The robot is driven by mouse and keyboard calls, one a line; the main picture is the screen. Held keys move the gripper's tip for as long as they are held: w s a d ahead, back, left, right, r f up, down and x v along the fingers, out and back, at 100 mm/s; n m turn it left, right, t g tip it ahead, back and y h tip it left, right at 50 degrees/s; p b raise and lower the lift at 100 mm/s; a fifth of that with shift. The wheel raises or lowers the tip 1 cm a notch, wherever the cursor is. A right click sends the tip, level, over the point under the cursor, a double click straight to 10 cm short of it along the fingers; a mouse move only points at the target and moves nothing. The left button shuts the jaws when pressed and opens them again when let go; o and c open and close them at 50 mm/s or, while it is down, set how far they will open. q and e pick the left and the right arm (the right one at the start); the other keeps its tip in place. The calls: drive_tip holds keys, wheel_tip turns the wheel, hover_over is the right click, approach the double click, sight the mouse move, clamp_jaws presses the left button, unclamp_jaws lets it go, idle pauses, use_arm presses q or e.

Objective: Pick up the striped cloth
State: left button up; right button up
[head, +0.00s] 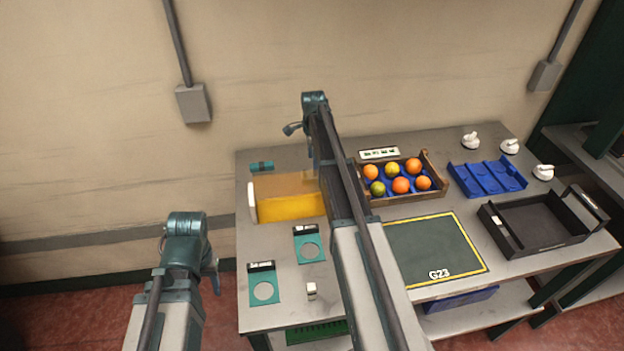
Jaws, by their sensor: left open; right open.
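I see no cloth with clear stripes in the head view. My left gripper (213,273) is at the end of the arm at the lower left, off the left side of the table, small and partly hidden by the arm. It is open and holds nothing that I can see. My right gripper (292,129) is at the far end of the long arm crossing the table, above its back left part. It is open and appears empty. The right arm hides a strip of the table's middle.
The grey table (345,277) bears a yellow box-like thing (290,208), teal plates with round openings (264,291), a wooden crate (405,200) of oranges and greenish fruit, a green mat (430,245), a blue tray (487,178), a black tray (520,246) and white knobbed objects (470,141).

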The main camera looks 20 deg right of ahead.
sight(312, 176)
drive_tip(key=f+b, duration=0.5)
drive_tip(key=shift+a+f, duration=0.1)
drive_tip(key=shift+a, duration=0.15)
use_arm(q)
wheel_tip(312, 176, down, 5)
use_arm(e)
drive_tip(key=shift+s, duration=0.1)
drive_tip(key=shift+c, duration=0.3)
drive_tip(key=c, duration=1.3)
drive_tip(key=shift+c, duration=0.2)
drive_tip(key=shift+r, duration=0.2)
